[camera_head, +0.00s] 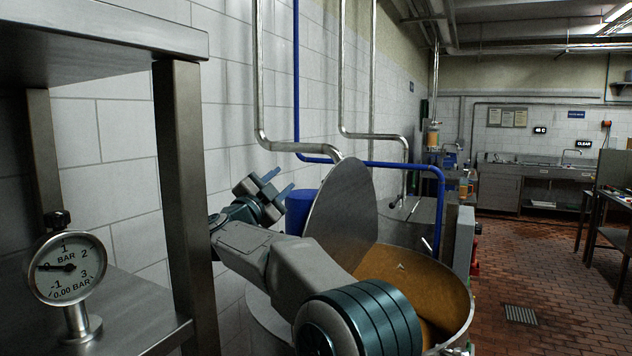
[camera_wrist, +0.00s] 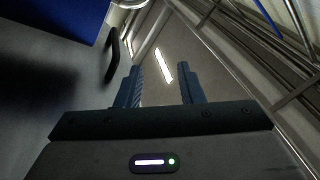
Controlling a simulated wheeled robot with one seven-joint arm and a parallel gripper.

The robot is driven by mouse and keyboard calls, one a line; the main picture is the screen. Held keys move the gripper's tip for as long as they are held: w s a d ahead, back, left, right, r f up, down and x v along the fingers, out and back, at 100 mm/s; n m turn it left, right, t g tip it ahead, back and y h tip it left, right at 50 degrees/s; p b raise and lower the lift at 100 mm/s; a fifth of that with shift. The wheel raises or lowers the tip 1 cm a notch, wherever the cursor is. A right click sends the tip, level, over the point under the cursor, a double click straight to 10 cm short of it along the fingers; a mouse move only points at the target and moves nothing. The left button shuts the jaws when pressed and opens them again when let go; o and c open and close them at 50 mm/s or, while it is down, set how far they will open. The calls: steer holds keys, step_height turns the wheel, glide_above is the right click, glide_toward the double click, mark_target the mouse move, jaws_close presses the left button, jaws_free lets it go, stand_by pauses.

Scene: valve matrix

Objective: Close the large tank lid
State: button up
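The large steel tank (camera_head: 462,310) stands at the lower middle of the head view, holding orange-brown contents. Its round grey lid (camera_head: 342,212) is raised, standing steeply tilted at the left of the opening. My gripper (camera_head: 285,181) is left of the lid, near its upper edge, on the wall side; I see no contact with it. In the wrist view, the two blue fingers (camera_wrist: 160,78) are apart with nothing gripped between them. A dark curved handle (camera_wrist: 113,52) shows left of the fingers; I cannot tell what it belongs to. My arm hides part of the tank.
A steel shelf (camera_head: 180,190) with a pressure gauge (camera_head: 68,267) is close at left. A blue container (camera_head: 300,212) stands behind the lid. Steel pipes and a blue pipe (camera_head: 430,171) run along the white tiled wall. Brick floor (camera_head: 545,270) at right is open.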

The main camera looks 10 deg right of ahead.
step_height(320, 180, down, 5)
steer(key=m+g+h, duration=0.4)
steer(key=g, duration=0.1)
steer(key=p+x, duration=0.2)
steer(key=x, duration=0.2)
steer(key=p+x, duration=0.1)
steer(key=x, duration=0.4)
steer(key=p+x, duration=0.2)
steer(key=x, duration=0.3)
steer(key=shift+s+d+f+p, duration=0.2)
steer(key=shift+s+d+p, duration=0.1)
steer(key=shift+s+p, duration=0.05)
jaws_close()
